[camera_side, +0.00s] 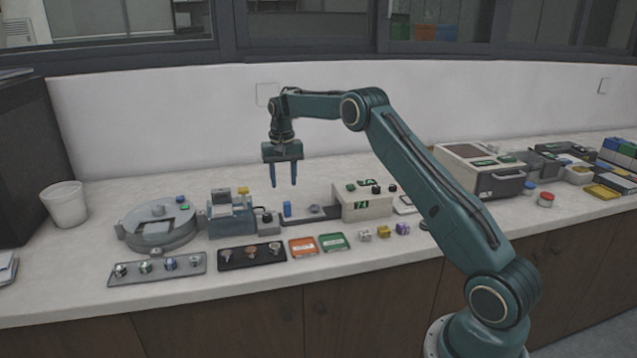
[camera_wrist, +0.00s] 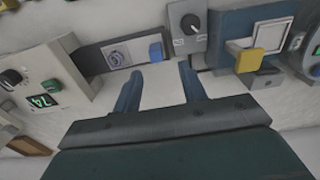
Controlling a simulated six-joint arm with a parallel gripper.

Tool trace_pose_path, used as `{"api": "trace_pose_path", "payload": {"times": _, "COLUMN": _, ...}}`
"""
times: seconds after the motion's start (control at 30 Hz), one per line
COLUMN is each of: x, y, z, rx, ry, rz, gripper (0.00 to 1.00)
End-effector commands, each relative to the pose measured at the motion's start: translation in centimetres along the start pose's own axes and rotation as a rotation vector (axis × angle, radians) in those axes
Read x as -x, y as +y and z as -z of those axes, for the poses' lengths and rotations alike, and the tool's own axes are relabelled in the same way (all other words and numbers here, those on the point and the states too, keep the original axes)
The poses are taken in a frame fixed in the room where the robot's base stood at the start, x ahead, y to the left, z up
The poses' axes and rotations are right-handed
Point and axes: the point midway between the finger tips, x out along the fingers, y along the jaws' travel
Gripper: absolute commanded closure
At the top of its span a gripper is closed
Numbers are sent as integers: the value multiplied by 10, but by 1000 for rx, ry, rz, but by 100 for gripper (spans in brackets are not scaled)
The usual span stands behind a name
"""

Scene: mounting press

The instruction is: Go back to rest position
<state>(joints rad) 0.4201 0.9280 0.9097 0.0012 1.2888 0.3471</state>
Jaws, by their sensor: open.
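My gripper (camera_side: 283,186) hangs pointing down above the bench in the side view, with its two blue fingers apart and nothing between them. In the wrist view my gripper (camera_wrist: 160,82) also shows open and empty, with bare bench between the fingers. It is above a small dark plate (camera_side: 308,213) that carries a blue block (camera_side: 287,208) and a round piece. In the wrist view the blue block (camera_wrist: 156,52) lies beyond the fingertips.
A teal press unit (camera_side: 230,217) and a grey round machine (camera_side: 158,226) stand to the left. A white box with a green display (camera_side: 361,204) is to the right. Trays of round samples (camera_side: 157,268) line the front. A white bin (camera_side: 65,205) stands far left.

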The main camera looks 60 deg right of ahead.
Motion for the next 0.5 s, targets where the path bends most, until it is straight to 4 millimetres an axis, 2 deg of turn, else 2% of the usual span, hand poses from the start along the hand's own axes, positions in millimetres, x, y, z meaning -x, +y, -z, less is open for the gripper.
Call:
{"api": "trace_pose_path", "payload": {"times": 0.27, "x": 56, "y": -15, "z": -35, "rx": 78, "ry": 48, "rz": 18, "gripper": 58}}
{"api": "trace_pose_path", "payload": {"times": 0.5, "x": 106, "y": -24, "z": -80, "rx": 162, "ry": 96, "rz": 37, "gripper": 58}}
